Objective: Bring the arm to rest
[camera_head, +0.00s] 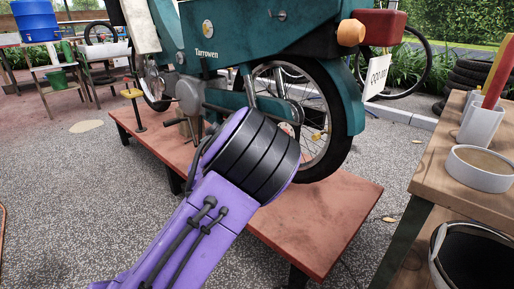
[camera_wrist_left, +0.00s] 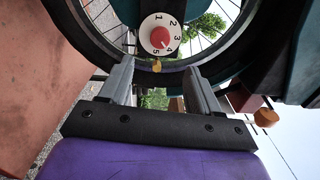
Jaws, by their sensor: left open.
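My left arm (camera_head: 197,225) is purple with black bands and comes in from the bottom left of the head view, in front of a green moped (camera_head: 268,30). Its bent joint hides my left gripper there. In the left wrist view my left gripper (camera_wrist_left: 157,72) is open, its two grey fingers apart with nothing held. Beyond the fingertips are the moped's wheel (camera_wrist_left: 93,45) and a white dial (camera_wrist_left: 147,30) numbered 1 to 5 with a red knob (camera_wrist_left: 162,38). A small yellow piece (camera_wrist_left: 157,65) shows between the fingertips; I cannot tell whether they touch it. My right gripper is out of view.
The moped stands on a low red-brown platform (camera_head: 325,222). A wooden bench (camera_head: 440,185) at right carries a round white container (camera_head: 480,170), with a bucket (camera_head: 470,258) below. Speckled floor (camera_head: 65,190) lies clear at left. Tables with a blue barrel (camera_head: 35,20) stand far left.

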